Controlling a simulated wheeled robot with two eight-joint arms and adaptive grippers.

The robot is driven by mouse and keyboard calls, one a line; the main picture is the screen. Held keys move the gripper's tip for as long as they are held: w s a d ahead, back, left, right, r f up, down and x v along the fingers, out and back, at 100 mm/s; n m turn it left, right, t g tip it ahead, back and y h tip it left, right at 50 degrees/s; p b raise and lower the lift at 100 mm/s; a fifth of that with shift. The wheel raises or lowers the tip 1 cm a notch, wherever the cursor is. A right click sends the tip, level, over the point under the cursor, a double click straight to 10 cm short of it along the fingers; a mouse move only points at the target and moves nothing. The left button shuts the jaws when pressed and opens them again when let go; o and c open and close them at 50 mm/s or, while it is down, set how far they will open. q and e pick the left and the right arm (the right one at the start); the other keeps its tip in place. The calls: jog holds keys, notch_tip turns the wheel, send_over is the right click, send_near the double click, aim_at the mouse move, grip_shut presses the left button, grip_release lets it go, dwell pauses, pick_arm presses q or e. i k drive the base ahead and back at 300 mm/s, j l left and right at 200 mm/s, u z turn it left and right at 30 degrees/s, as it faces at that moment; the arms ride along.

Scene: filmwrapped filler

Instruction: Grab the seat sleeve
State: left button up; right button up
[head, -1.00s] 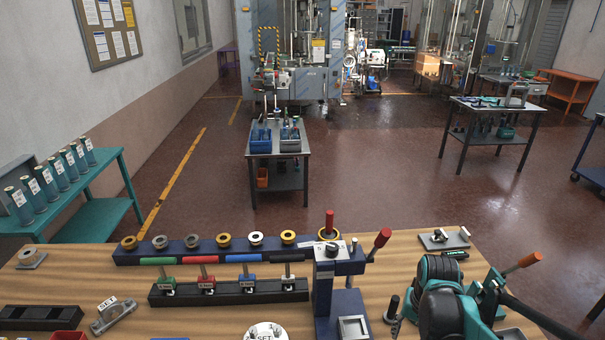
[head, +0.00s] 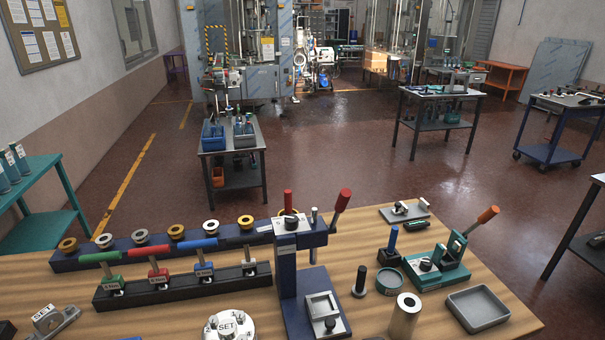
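No part is labelled as the seat sleeve, so I cannot tell which it is. A plain metal hollow cylinder (head: 404,317) stands upright at the front right of the wooden table. Several gold and silver flanged rings sit in a row on a dark blue rail (head: 150,251), among them a gold ring (head: 245,222) and a silver ring (head: 138,236). A short teal-grey ring-shaped cup (head: 390,281) stands behind the cylinder. Neither of my grippers shows in the head view.
A blue press (head: 290,255) with a red-handled lever stands mid-table. A black block (head: 180,291) holds colored-handled tools. A teal fixture (head: 437,267) and an empty grey tray (head: 478,308) are at right. The right front corner is clear.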

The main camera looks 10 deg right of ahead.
aim_at(407, 308)
jog(key=z, duration=1.2)
